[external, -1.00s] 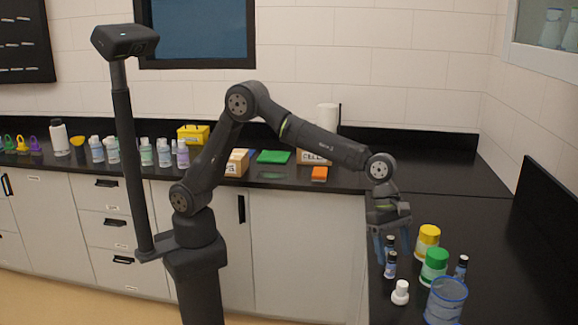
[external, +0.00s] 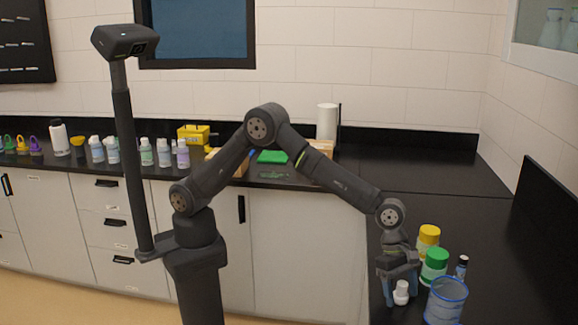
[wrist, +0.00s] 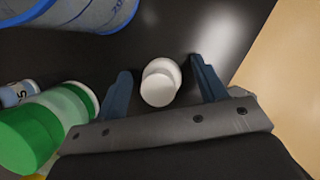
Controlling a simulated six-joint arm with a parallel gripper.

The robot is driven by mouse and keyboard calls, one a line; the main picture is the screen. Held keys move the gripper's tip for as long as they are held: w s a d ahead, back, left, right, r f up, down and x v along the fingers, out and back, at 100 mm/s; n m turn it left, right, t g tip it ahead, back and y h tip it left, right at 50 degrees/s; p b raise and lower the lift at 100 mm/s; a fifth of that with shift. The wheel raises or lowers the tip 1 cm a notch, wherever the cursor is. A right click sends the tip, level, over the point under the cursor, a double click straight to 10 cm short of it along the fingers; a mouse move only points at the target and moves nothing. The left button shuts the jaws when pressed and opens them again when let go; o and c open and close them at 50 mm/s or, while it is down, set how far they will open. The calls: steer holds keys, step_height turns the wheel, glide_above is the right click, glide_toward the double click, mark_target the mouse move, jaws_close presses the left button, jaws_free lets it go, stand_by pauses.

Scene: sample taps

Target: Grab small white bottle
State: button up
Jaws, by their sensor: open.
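The small white bottle (external: 401,292) stands on the black counter at the lower right in the external view. In the wrist view, the white bottle (wrist: 160,82) is seen from above, with its round cap toward the camera. My gripper (external: 397,290) is open and low over the counter at the bottle. In the wrist view, my gripper's (wrist: 164,86) two blue fingers stand on either side of the bottle, with a gap visible on each side. I cannot tell the exact height of the fingertips against the bottle.
A blue-rimmed clear beaker (external: 445,303) is just right of the white bottle. The counter's edge (wrist: 246,50) is to the right in the wrist view.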

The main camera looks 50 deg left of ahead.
steer(key=shift+c, duration=0.5)
steer(key=c, duration=1)
